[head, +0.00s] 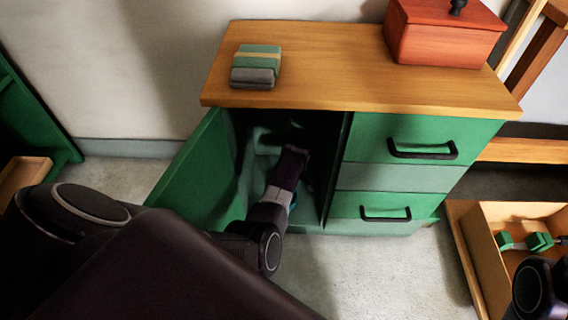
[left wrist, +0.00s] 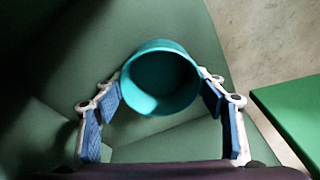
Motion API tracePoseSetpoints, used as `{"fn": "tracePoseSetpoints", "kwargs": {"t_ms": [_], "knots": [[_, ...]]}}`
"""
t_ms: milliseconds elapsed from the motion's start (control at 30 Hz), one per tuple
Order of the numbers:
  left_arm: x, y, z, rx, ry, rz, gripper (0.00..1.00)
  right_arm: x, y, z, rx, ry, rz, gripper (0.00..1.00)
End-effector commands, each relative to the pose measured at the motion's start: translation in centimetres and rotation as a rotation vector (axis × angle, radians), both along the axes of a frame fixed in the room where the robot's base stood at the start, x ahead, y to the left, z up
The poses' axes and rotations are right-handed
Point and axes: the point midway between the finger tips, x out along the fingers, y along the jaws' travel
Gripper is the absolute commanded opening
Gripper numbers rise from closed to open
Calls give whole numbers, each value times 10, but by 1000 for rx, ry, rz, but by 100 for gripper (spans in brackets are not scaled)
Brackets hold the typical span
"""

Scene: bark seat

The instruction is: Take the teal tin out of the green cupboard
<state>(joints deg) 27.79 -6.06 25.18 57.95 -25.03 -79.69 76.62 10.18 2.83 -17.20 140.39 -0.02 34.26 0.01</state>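The teal tin (left wrist: 160,80) stands open end toward the camera in the left wrist view. My left gripper (left wrist: 161,92) has its blue-padded fingers on either side of the tin, close to its wall. I cannot tell whether they press on it. In the head view my left arm reaches into the open left compartment of the green cupboard (head: 400,177); the fingers are hidden there and only a sliver of teal shows beside the arm. The cupboard door (head: 190,172) stands swung open to the left. My right gripper is not in view.
Two drawers on the right are shut. A wooden crate (head: 476,262) with green objects lies at the lower right.

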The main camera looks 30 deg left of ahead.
Motion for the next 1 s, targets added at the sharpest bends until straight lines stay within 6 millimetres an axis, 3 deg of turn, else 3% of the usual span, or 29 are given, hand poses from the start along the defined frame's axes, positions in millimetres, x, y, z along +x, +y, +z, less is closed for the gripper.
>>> {"fn": "tracePoseSetpoints", "kwargs": {"t_ms": [233, 667, 1000], "knots": [[0, 0, 0, 0, -1, 0, 36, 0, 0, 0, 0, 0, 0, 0], [1, 0, 11, 0, -2, 0, 36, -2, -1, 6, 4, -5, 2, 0], [1, 0, 63, 0, -2, 0, 36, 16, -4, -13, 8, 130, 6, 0]]}}
